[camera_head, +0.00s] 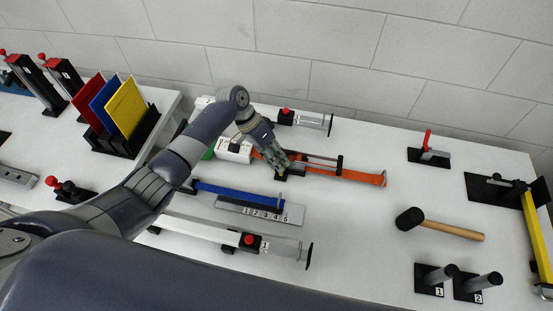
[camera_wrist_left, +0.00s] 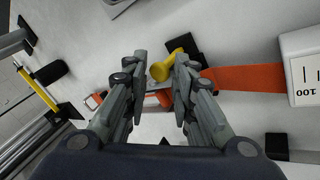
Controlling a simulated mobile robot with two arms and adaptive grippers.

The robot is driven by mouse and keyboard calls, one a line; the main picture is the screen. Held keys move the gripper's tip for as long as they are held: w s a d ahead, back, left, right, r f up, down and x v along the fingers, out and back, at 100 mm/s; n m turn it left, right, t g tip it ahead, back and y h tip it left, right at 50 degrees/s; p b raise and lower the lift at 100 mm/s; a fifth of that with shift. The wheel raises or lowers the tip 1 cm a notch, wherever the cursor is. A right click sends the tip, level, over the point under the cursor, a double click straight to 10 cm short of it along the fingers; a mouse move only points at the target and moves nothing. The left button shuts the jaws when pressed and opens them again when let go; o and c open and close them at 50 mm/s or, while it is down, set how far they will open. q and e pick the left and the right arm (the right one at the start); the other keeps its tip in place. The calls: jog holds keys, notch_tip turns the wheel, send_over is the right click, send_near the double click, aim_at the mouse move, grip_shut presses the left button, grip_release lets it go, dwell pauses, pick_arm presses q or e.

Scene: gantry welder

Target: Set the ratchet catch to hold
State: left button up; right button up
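The orange strap (camera_head: 345,175) runs along the table in the head view, with black brackets and a rail near its middle. My left gripper (camera_head: 281,167) points down over the strap's left part and hides some of it. In the left wrist view the gripper (camera_wrist_left: 157,75) is open. A yellow rounded lever or knob (camera_wrist_left: 163,70) shows between its fingertips, closer to the right finger, beside a black block (camera_wrist_left: 186,50) and the strap (camera_wrist_left: 242,78). I cannot tell whether a finger touches it. The catch's setting is not readable. My right gripper is not in view.
A white box (camera_head: 234,152) stands left of the gripper. A blue bar (camera_head: 238,193) and numbered grey plate (camera_head: 262,212) lie in front. White slides with red knobs stand behind (camera_head: 303,118) and in front (camera_head: 285,248). A mallet (camera_head: 440,225) lies right; table between is clear.

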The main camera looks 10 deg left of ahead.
pick_arm(q)
jog(key=shift+o, duration=0.2)
pick_arm(e)
jog(key=shift+d, duration=0.1)
jog(key=shift+d, duration=0.25)
pick_arm(q)
jog(key=shift+s, duration=0.1)
pick_arm(e)
jog(key=shift+a, duration=0.1)
